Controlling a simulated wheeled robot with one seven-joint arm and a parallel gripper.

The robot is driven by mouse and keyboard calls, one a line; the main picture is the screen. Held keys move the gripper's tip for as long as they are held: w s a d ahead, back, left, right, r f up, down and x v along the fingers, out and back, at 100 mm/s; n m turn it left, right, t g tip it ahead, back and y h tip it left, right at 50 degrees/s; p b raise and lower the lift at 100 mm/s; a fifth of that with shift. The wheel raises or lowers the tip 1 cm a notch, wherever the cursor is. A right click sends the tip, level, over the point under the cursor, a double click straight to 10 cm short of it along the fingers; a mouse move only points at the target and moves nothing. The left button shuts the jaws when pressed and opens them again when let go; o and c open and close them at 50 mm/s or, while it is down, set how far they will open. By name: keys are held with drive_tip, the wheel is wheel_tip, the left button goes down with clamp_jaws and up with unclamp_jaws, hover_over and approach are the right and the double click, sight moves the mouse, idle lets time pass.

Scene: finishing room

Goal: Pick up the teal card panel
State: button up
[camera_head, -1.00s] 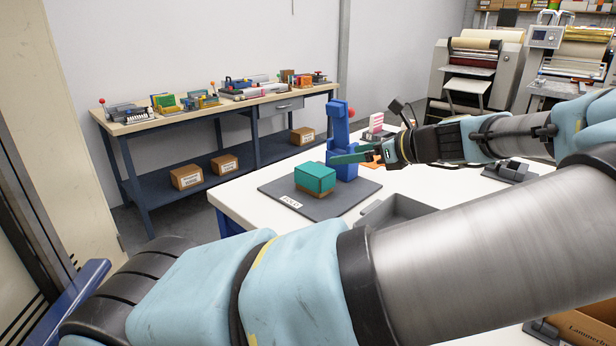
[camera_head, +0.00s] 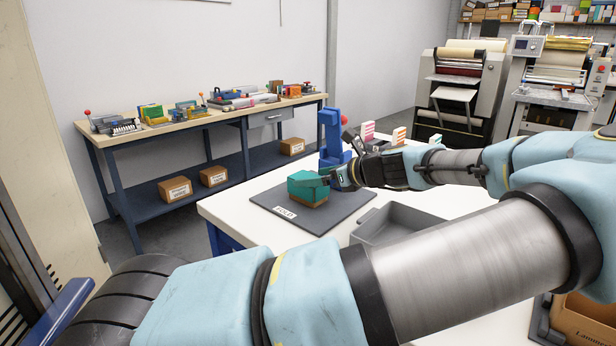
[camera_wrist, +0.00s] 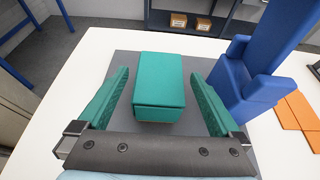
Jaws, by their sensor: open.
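The teal card panel (camera_wrist: 159,80) lies on top of a block on the grey mat (camera_wrist: 126,60); in the head view the teal top (camera_head: 305,182) shows above a brown base (camera_head: 309,201). My gripper (camera_wrist: 160,92) is open, its two teal fingers on either side of the teal piece in the wrist view, with a gap at each side. In the head view my gripper (camera_head: 325,179) reaches in from the right, close to the teal piece. I cannot tell how high the fingertips are above the mat.
A blue stand (camera_wrist: 246,70) rises right of the teal piece, near my right finger. Orange pieces (camera_wrist: 296,118) lie beyond it. A grey tray (camera_head: 392,222) sits on the white table (camera_head: 231,208). A cluttered bench (camera_head: 190,122) stands behind.

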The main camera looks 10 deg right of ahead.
drive_tip(key=shift+x, duration=1.5)
drive_tip(key=shift+f, duration=0.1)
drive_tip(key=shift+c, duration=0.2)
drive_tip(key=c, duration=1.2)
drive_tip(key=shift+o, duration=0.2)
